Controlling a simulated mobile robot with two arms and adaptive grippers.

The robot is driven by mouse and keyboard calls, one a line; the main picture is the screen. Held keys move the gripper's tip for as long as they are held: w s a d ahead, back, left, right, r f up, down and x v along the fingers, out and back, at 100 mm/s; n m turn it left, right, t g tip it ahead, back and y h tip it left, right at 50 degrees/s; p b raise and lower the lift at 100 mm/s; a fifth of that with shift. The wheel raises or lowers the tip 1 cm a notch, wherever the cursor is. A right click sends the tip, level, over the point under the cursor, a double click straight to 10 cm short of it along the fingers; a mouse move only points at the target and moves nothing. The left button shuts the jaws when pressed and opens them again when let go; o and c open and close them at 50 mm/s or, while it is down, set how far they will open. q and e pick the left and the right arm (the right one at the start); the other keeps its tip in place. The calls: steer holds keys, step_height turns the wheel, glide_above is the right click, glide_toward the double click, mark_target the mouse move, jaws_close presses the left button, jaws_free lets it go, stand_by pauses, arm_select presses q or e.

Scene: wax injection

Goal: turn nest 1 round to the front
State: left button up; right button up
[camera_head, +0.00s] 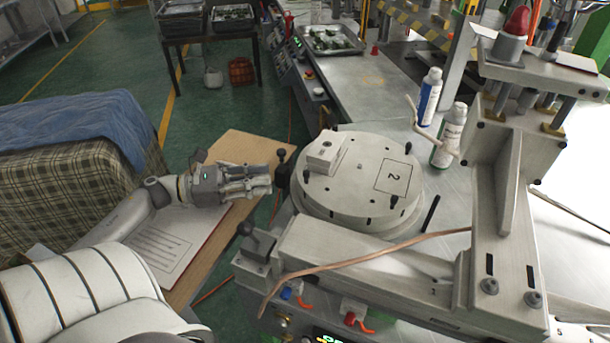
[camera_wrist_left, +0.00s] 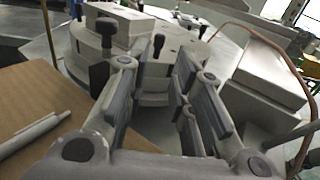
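The round grey turntable (camera_head: 345,205) sits on the machine bench. A square outline marked "2" (camera_head: 390,177) is on its right side and a pale block (camera_head: 325,152) stands at its back left. I see no "1" marking. Several dark pegs stand around its rim. My left gripper (camera_head: 262,182) is at the turntable's left edge, fingers pointing at it, by a black knob (camera_head: 281,155). In the left wrist view its fingers (camera_wrist_left: 165,85) are apart with nothing gripped. The turntable (camera_wrist_left: 140,70) and a dark peg (camera_wrist_left: 157,45) show beyond them. My right gripper is out of view.
A grey machine arm (camera_head: 360,265) with a copper-coloured hose runs along the turntable's front. Two bottles (camera_head: 450,135) stand behind it to the right. A brown board (camera_head: 235,150) with a paper sheet (camera_head: 165,245) lies under my left arm. A blue-covered plaid block (camera_head: 70,150) is at left.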

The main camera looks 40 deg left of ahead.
mark_target(306, 174)
arm_select(q)
steer(key=p+x, duration=0.3)
steer(key=x, duration=0.6)
steer(key=shift+w+d, duration=0.1)
steer(key=shift+w, duration=0.15)
steer(key=shift+w+d+f, duration=0.1)
steer(key=shift+w+d, duration=0.35)
steer(key=shift+w, duration=0.05)
steer(key=c, duration=0.5)
jaws_close()
